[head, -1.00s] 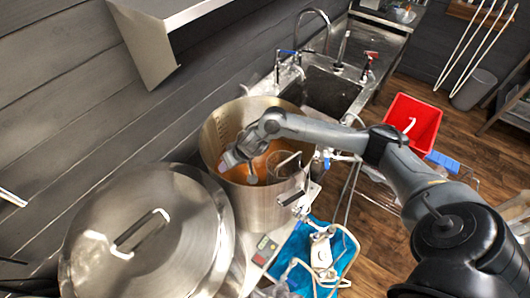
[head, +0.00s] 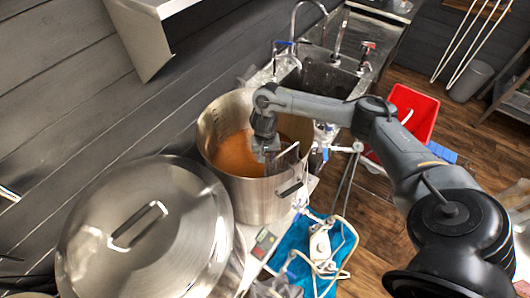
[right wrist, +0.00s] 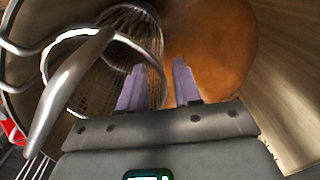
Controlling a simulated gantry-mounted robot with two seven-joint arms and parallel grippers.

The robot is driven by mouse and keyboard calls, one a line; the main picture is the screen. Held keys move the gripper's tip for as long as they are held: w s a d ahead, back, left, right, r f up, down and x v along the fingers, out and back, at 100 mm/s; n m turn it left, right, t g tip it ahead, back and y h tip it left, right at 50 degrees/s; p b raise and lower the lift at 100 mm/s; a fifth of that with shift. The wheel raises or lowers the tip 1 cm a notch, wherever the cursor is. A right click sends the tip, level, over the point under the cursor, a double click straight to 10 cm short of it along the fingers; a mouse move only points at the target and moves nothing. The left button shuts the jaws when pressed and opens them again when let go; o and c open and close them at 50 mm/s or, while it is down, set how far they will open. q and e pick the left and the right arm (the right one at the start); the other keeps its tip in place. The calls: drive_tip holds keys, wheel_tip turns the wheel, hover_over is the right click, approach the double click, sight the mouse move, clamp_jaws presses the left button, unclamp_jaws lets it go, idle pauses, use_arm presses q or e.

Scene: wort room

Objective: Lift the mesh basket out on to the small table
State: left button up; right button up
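The large steel pot (head: 255,198) holds orange-brown wort (head: 234,155). The mesh basket (head: 286,160) sits inside the pot against its right side, partly hidden by my right gripper (head: 268,155). In the right wrist view the basket's wire mesh (right wrist: 143,28) and its looped handle (right wrist: 68,88) lie left of the fingers. My right gripper (right wrist: 160,82) points down into the pot, its two fingers apart with wort behind the gap. The left finger overlaps the mesh in view; contact cannot be told. My left gripper is out of view. I cannot clearly identify the small table.
A large domed lid (head: 150,235) stands left of the pot. A sink (head: 325,80) with taps lies behind it. A red bin (head: 412,112) stands on the floor to the right. A blue mat (head: 300,255) with white tubing lies in front. A metal hood (head: 140,40) hangs upper left.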

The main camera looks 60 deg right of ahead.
drive_tip(key=shift+f, duration=2.45)
clamp_jaws()
drive_tip(key=shift+r, duration=0.15)
